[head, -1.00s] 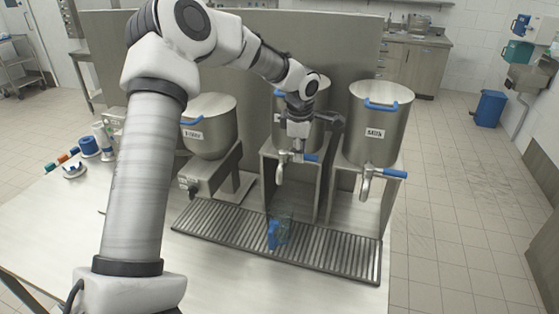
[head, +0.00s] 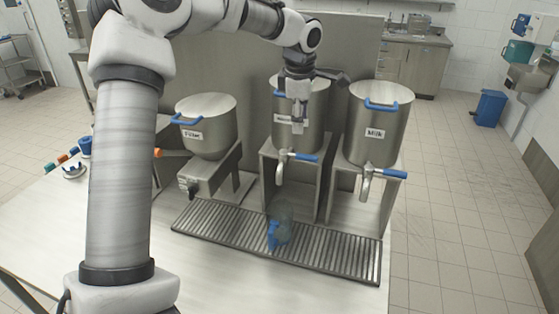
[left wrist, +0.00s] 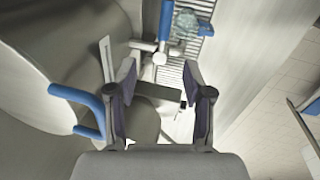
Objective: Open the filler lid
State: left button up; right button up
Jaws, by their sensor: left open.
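The filler (head: 208,148) is the steel bowl-shaped hopper at the left of the row, with a label on its front. Its lid (head: 208,106) lies flat on top, closed, with a blue handle (head: 187,120) at the front left edge. My left gripper (head: 298,129) points down in front of the middle container, right of the filler and apart from its lid. In the left wrist view its two fingers (left wrist: 163,88) are spread with nothing between them. My right gripper is not in view.
The middle container (head: 318,120) and the milk container (head: 376,135) stand on steel stands with blue-handled taps. A clear cup with a blue handle (head: 274,236) stands on the drip grate (head: 330,258). Small coloured items lie at the table's left.

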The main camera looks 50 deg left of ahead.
aim_at(198, 107)
jog(key=k, duration=1)
